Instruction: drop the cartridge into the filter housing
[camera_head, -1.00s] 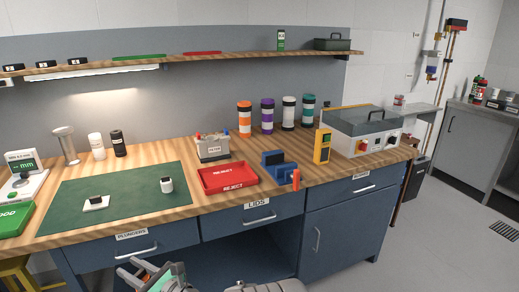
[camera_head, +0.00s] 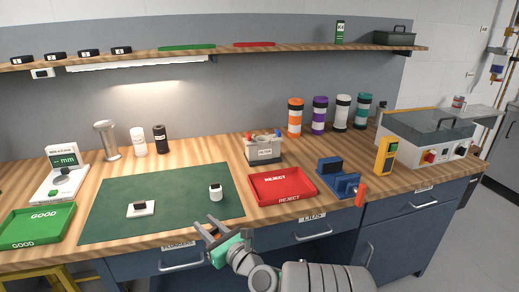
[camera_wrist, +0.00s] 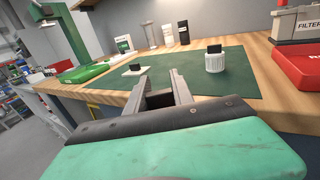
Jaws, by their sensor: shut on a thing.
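The grey box with a label reading FILTER (camera_head: 264,151) stands at the back of the bench, with small red and blue parts on top. Its label also shows at the right edge of the wrist view (camera_wrist: 306,24). My gripper (camera_head: 211,227) is at the bench's front edge, in front of the green mat and well apart from the box. In the wrist view a dark block (camera_wrist: 160,98) sits between the fingers, and the gripper is shut on it. I cannot tell for certain that it is the cartridge.
A white ribbed piece with a black top (camera_head: 215,193) and a white plate with a black block (camera_head: 140,208) lie on the green mat (camera_head: 110,220). The red REJECT tray (camera_head: 282,199) and a blue vise-like fixture (camera_head: 338,182) are to the right. The green GOOD tray (camera_head: 36,240) is left.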

